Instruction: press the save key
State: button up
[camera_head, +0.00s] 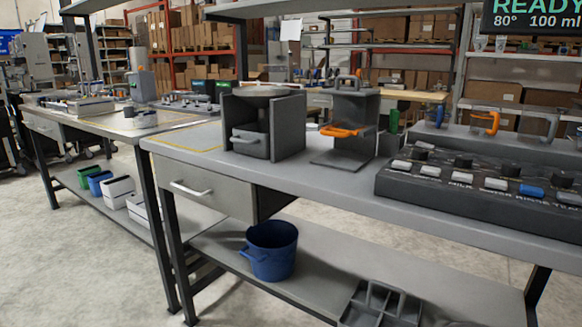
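A dark control panel (470,200) lies on the right part of the near bench. It carries a row of pale keys, one blue key (530,190) and a row of black knobs behind them. Small labels sit below the keys; one appears to read MILK, and the others are too small to read surely. I cannot tell which key is the save key. A display (530,15) at the top right reads READY, 80° and 100 ml. The panel runs close to the right picture edge. My gripper is not in view.
A grey dispenser (265,125) and another with an orange lever (343,131) stand left of the panel. Orange and grey handles (486,121) rise behind it. A blue bucket (271,250) sits on the lower shelf. The bench's front left top is clear.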

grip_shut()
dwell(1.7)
